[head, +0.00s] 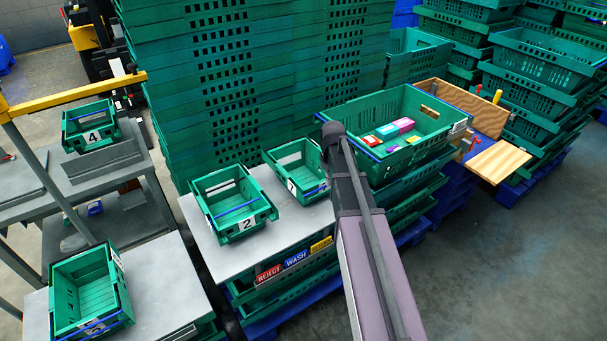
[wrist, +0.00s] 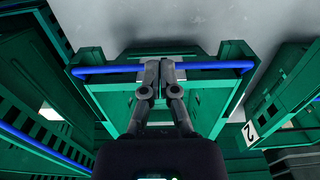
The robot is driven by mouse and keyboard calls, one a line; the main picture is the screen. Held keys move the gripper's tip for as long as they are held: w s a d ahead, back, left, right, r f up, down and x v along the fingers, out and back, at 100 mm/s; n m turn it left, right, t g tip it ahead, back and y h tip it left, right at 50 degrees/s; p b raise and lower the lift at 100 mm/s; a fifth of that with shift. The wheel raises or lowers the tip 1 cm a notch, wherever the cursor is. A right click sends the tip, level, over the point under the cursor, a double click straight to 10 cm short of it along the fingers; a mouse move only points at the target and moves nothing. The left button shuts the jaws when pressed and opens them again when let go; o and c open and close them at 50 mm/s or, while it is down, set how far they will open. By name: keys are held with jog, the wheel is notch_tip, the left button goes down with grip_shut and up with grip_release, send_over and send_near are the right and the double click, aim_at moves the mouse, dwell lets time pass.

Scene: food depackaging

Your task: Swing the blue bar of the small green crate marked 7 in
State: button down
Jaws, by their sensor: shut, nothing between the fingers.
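The small green crate marked 7 (head: 283,158) stands on the grey table, right of the crate marked 2, partly hidden by my arm. Its blue bar (head: 314,190) shows at its front end, near the table edge. In the wrist view, a green crate (wrist: 103,101) lies below my gripper, with a blue bar (wrist: 215,66) along its end. By its place beside crate 2, it appears to be crate 7. My gripper (wrist: 159,76) is shut and empty, its fingertips overlapping the middle of the bar. Whether they touch it is unclear. In the head view I cannot make out the gripper.
The crate marked 2 (head: 206,189) stands close on the left, a blue bar across its opening. A large crate (head: 370,110) with several colourful packs stands close on the right. Tall stacked crates (head: 240,80) rise behind. REJECT and WASH signs (head: 295,259) are at the front.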

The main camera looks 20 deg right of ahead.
jog(key=shift+s+d, duration=0.15)
jog(key=shift+s, duration=0.45)
jog(key=shift+s+d, duration=0.1)
jog(key=shift+s, duration=0.2)
jog(key=shift+f+b, duration=0.35)
jog(key=shift+f+b, duration=0.35)
jog(key=shift+f, duration=0.1)
jog(key=shift+w+a, duration=0.2)
jog(key=shift+w, duration=0.5)
dwell(1.3)
